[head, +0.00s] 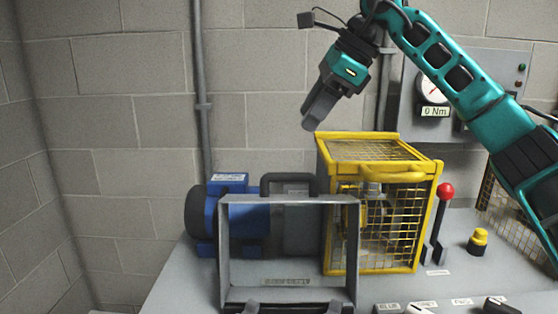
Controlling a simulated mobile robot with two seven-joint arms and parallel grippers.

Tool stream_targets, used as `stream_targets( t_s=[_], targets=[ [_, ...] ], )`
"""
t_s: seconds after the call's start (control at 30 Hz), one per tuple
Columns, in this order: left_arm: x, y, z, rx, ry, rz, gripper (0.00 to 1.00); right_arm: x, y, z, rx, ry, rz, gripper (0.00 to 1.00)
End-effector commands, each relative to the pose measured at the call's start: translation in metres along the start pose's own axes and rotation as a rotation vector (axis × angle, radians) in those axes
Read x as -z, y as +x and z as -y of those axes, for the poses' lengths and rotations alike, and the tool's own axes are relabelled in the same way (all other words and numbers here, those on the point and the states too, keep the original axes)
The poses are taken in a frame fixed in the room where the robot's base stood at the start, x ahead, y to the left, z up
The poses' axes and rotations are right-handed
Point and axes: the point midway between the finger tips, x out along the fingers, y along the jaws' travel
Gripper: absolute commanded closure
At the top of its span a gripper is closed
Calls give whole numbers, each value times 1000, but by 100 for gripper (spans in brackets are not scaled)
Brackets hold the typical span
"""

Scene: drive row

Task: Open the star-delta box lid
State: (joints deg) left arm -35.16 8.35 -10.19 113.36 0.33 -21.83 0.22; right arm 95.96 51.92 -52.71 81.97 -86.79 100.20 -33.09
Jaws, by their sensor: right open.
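A grey rectangular frame (226,260) stands upright at the front of the bench, with a blurred label (287,281) along its lower part and dark fittings at its foot. It looks like the star-delta box or its lid, but I cannot tell which, nor how far the lid is open. The blue motor shows through the frame. My right gripper (314,118) is open and empty, pointing down and left, high above and behind the frame and apart from it. My left gripper is not in view.
A blue motor (228,218) stands behind the frame at left. A yellow mesh cage (424,225) stands to its right. Beyond are a red-knobbed lever (445,192), a yellow button (478,240) and a wall panel with a gauge (433,88). Several small labelled parts line the front edge.

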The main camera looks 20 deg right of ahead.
Motion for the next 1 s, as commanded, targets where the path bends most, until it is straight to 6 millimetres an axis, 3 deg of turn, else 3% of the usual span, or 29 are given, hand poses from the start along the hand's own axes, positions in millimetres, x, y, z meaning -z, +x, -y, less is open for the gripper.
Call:
stream_targets(
  t_s=[0.1,0.27,0.7,1.0],
  targets=[
    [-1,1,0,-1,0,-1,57,22,-1,1,17,-28,-104,54],
    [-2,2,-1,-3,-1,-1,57,28,11,1,17,-34,-127,54],
    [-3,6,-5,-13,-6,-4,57,37,97,2,15,-33,-123,54],
    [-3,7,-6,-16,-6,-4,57,40,125,4,18,-32,-121,54]
  ],
)
